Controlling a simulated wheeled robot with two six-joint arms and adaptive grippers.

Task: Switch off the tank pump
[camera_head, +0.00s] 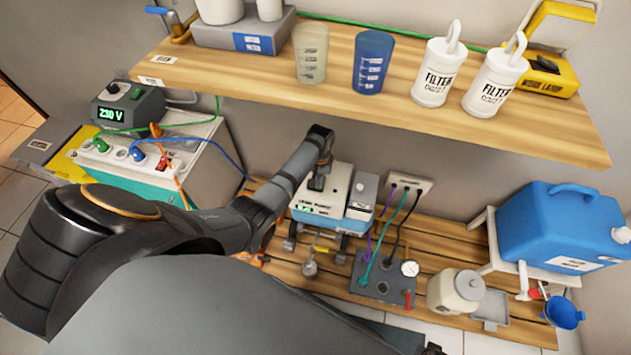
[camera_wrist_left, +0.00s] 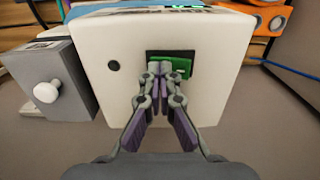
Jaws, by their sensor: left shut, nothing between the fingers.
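A white box with blue trim (camera_head: 338,196), which looks like the pump unit, stands on the lower slatted shelf. Its white face (camera_wrist_left: 110,95) fills the middle of the left wrist view. A green rocker switch (camera_wrist_left: 184,66) sits there in a dark recess, partly hidden by my fingertips. My left gripper (camera_head: 318,178) is over this box. In the left wrist view its fingers (camera_wrist_left: 160,68) are shut and empty, with the tips at the left part of the switch; I cannot tell whether they touch it. My right gripper is not in view.
A grey box with a white knob (camera_wrist_left: 46,92) is beside the white box. A power strip (camera_head: 410,184) with cables, a grey valve block (camera_head: 375,285), a jar (camera_head: 455,292) and a blue canister (camera_head: 560,225) stand to the right. The upper wooden shelf (camera_head: 390,105) overhangs behind.

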